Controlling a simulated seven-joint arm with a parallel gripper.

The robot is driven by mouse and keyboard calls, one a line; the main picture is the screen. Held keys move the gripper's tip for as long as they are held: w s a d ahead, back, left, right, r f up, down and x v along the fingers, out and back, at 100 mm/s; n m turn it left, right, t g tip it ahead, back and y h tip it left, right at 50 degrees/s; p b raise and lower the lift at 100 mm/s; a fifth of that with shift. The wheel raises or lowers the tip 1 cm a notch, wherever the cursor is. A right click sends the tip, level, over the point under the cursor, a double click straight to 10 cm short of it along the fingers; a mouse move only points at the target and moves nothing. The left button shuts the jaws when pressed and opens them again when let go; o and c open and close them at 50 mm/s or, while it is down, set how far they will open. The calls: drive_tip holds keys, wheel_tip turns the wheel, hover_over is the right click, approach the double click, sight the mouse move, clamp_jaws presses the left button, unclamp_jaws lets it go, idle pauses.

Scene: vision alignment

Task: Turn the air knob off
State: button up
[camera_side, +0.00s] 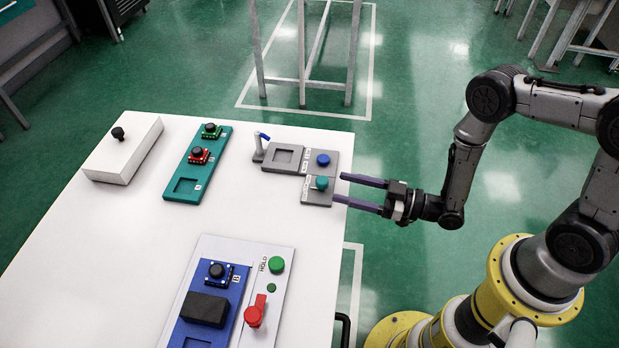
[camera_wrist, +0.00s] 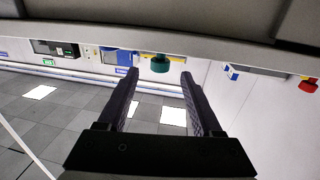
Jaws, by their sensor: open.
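A teal knob (camera_side: 320,183) sits on a grey plate at the right edge of the white table. A blue knob (camera_side: 323,160) sits on the neighbouring grey plate just behind it. Their labels are too small to read, so I cannot tell which is the air knob. My gripper (camera_side: 340,188) is open and empty, its two dark fingers pointing left at the teal knob from just beyond the table edge. In the wrist view, the teal knob (camera_wrist: 160,63) shows in line with the gap between the fingers (camera_wrist: 160,77), apparently just beyond the tips.
A blue lever (camera_side: 263,136) and a square recess are left of the knobs. A teal board (camera_side: 196,165) and a white box (camera_side: 124,150) stand farther left. A panel with a green button (camera_side: 276,264) and red switch (camera_side: 256,312) lies at the front. Bare table (camera_side: 240,215) lies between.

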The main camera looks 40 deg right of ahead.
sight(309, 186)
drive_tip(key=x, duration=0.9)
drive_tip(key=shift+w+a, duration=0.1)
clamp_jaws()
